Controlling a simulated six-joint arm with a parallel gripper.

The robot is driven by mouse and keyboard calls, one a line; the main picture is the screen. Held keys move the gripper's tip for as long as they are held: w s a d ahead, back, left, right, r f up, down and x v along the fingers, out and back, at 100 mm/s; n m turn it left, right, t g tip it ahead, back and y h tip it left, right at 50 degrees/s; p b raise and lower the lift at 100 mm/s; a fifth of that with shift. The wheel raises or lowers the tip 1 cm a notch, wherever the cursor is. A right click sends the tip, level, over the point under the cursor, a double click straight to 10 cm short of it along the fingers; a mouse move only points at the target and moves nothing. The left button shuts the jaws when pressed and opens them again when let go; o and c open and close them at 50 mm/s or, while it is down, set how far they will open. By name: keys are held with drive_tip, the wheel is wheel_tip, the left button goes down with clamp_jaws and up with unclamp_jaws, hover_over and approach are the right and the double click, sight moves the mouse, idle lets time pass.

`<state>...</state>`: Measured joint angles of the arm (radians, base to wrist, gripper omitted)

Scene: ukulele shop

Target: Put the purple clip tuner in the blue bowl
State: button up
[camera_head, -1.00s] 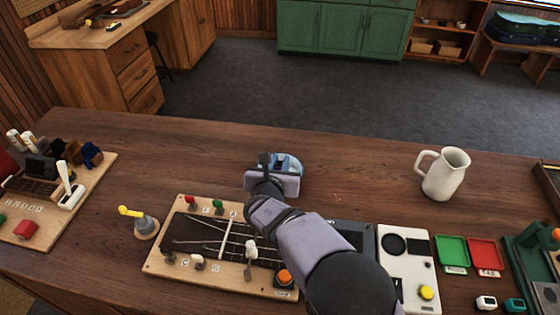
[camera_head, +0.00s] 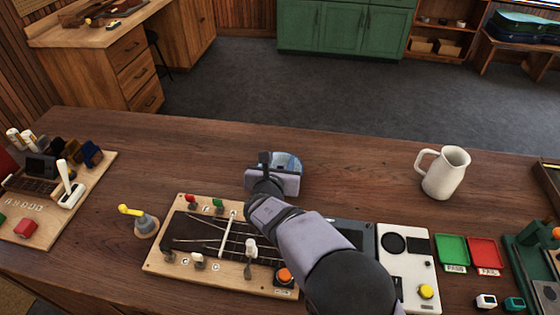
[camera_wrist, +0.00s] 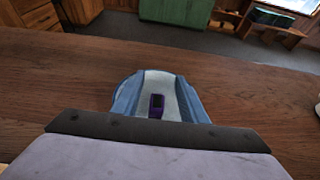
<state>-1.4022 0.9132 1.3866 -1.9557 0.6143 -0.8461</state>
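The blue bowl (camera_head: 291,160) stands on the wooden counter just beyond my gripper (camera_head: 275,176), which hides its near part in the head view. In the wrist view, the blue bowl (camera_wrist: 126,98) shows blue sides and a paler middle. The purple clip tuner (camera_wrist: 157,104), small with a dark screen, shows against that pale middle, within the bowl's outline. I cannot tell whether it touches the bowl. My gripper's body fills the bottom of the wrist view, and its fingertips cannot be made out in either view. Whether it is open or shut is unclear.
A fretboard panel (camera_head: 160,259) with small clips lies left of my arm, beside a yellow-topped stand (camera_head: 146,224). A cream jug (camera_head: 444,173) stands to the right. Green (camera_head: 452,250) and red (camera_head: 486,252) trays lie nearer. The counter between bowl and jug is clear.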

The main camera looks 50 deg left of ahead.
drive_tip(key=shift+r, duration=0.15)
wheel_tip(320, 180, up, 7)
drive_tip(key=p, duration=0.4)
idle(0.4)
